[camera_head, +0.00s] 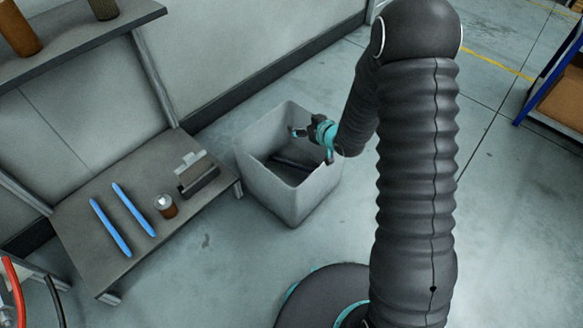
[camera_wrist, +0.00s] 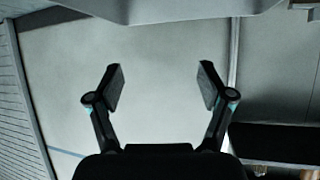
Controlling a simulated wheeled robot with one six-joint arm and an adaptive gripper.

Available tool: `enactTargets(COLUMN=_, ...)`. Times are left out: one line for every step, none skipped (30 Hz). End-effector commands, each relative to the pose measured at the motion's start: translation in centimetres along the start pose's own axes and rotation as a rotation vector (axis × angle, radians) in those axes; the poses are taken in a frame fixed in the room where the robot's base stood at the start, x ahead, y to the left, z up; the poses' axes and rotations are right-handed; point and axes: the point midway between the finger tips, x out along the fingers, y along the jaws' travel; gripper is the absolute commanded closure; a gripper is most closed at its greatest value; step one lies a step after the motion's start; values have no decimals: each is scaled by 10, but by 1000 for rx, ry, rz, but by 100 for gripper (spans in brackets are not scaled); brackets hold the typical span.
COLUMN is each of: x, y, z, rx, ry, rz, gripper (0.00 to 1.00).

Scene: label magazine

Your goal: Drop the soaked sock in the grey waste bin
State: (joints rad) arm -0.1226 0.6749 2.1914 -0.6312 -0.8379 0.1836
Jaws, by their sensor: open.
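The grey waste bin (camera_head: 288,200) stands on the floor in the middle of the head view, with its top open. A dark, long shape (camera_head: 291,163) shows inside it; I cannot tell whether this is the sock or a shadow. My gripper (camera_head: 312,147) is over the bin's opening, near its right rim. Its fingers are spread in both views, and the wrist view shows nothing between the fingertips (camera_wrist: 161,80). I see no sock that I can clearly make out in either view.
A low bench (camera_head: 85,230) left of the bin holds two blue strips (camera_head: 122,215), a small jar (camera_head: 165,205) and a dark block-like item (camera_head: 198,178). A shelf (camera_head: 85,35) with brown cylinders is above it.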

Motion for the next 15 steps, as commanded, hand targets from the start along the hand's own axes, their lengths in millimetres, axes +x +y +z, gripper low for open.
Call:
enactTargets(x=-9, y=1, z=-1, rx=1, ry=1, rz=2, gripper=20)
enactTargets(x=-15, y=1, z=-1, rx=1, ry=1, rz=2, gripper=20)
enactTargets(x=-23, y=1, z=-2, rx=1, ry=3, rz=3, gripper=20)
enactTargets(x=-29, y=1, z=-1, rx=1, ry=2, rz=3, gripper=20)
enactTargets(x=-36, y=1, z=-1, rx=0, ry=3, rz=3, gripper=20)
enactTargets(x=-44, y=1, z=-1, rx=1, ry=2, rz=3, gripper=20)
enactTargets(x=-50, y=1, z=-1, rx=1, ry=3, rz=3, gripper=20)
enactTargets(x=-56, y=1, z=-1, rx=1, ry=2, rz=3, gripper=20)
enactTargets(x=-63, y=1, z=-1, rx=1, ry=2, rz=3, gripper=20)
enactTargets(x=-69, y=1, z=-1, rx=1, ry=2, rz=3, gripper=20)
enactTargets(x=-74, y=0, z=-1, rx=1, ry=2, rz=3, gripper=20)
enactTargets(x=-80, y=0, z=-1, rx=1, ry=2, rz=3, gripper=20)
enactTargets(x=-85, y=0, z=-1, rx=1, ry=2, rz=2, gripper=20)
enactTargets(x=-88, y=0, z=-1, rx=1, ry=2, rz=3, gripper=20)
enactTargets(x=-93, y=0, z=-1, rx=1, ry=3, rz=2, gripper=20)
